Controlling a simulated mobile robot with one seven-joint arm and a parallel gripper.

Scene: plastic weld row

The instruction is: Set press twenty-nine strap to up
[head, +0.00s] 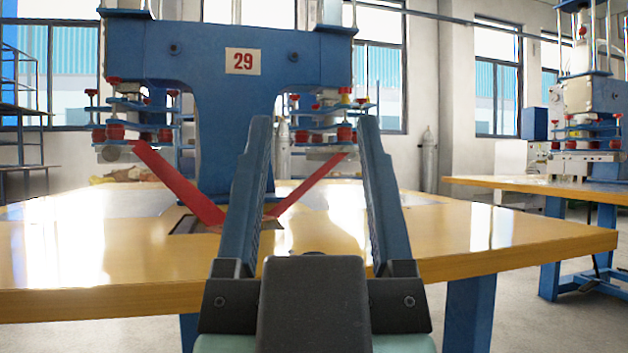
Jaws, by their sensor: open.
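A red strap shows as two flat lengths in a V. Its left length (178,183) slopes from under the left press head down to a dark opening in the table. Its right length (308,187) slopes up towards the right press head and is partly hidden by my gripper. My gripper (315,122) is open and empty, pointing forward in front of the press. Its fingers stand apart on either side of the right length in the picture; I see no contact.
The wooden table (110,285) spans the front, with bare top at left and right. Its right corner juts out. A second press (590,110) and table (560,188) stand at right beyond a floor gap. A shelf rack (22,125) stands at left.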

